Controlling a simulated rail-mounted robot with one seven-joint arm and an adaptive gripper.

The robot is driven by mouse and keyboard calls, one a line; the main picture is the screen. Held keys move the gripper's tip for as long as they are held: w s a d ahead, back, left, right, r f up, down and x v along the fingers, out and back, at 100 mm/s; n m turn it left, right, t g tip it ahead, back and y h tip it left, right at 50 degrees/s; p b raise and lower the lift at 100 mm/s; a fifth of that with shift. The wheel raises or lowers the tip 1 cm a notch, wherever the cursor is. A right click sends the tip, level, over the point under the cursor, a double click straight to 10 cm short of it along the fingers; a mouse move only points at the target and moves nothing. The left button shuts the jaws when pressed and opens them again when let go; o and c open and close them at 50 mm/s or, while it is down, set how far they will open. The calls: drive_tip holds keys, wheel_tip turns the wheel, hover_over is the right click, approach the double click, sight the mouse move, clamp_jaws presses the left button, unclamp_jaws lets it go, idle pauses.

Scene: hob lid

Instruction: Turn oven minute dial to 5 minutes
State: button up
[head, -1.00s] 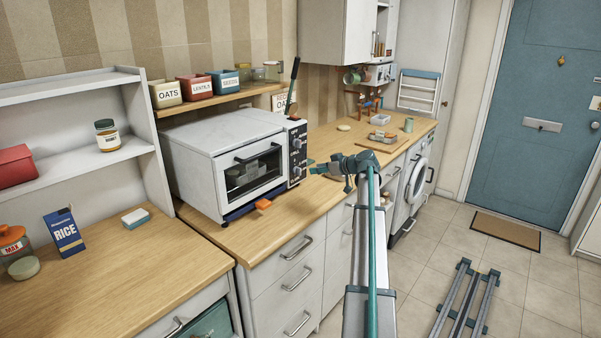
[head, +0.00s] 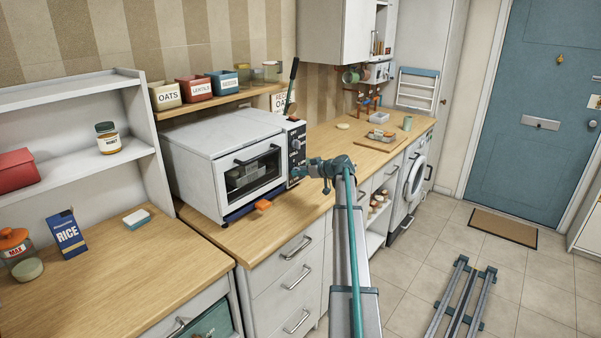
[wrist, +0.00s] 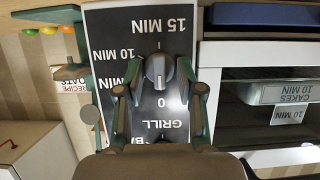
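The oven (head: 215,150) is a white countertop oven with a glass door and a dark control panel (head: 297,140) on its right side. In the wrist view the panel (wrist: 112,22) appears upside down, with "15 MIN", "10 MIN", "0" and "GRILL" marks. The minute dial (wrist: 158,70) is a round grey knob with a raised grip, which lies roughly upright in the picture, in line with the "0". My gripper (wrist: 159,80) is open, one finger on each side of the dial, with slight gaps visible. In the head view my gripper (head: 300,171) is at the panel, hiding its lower part.
A tray labelled "CAKES 10 MIN" (wrist: 285,93) shows inside the oven. A dark-handled utensil (head: 292,80) stands behind the panel. An orange object (head: 263,205) lies on the counter before the oven. A board (head: 377,143) lies farther right; the counter between is mostly clear.

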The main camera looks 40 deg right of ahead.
clamp_jaws()
drive_tip(key=shift+f+y+b, duration=0.1)
drive_tip(key=shift+y+b, duration=0.2)
drive_tip(key=shift+b, duration=0.05)
drive_tip(key=shift+d+f+m+y+b, duration=0.1)
drive_tip(key=shift+d+m+y+b, duration=0.1)
drive_tip(key=shift+m+y+b, duration=1.3)
drive_tip(key=shift+d+f+m+y+b, duration=0.15)
drive_tip(key=shift+m+y+b, duration=0.75)
drive_tip(key=shift+m+b, duration=1.15)
drive_tip(key=shift+r+m+p, duration=0.15)
drive_tip(key=shift+m+p, duration=0.3)
drive_tip(key=shift+m, duration=0.2)
unclamp_jaws()
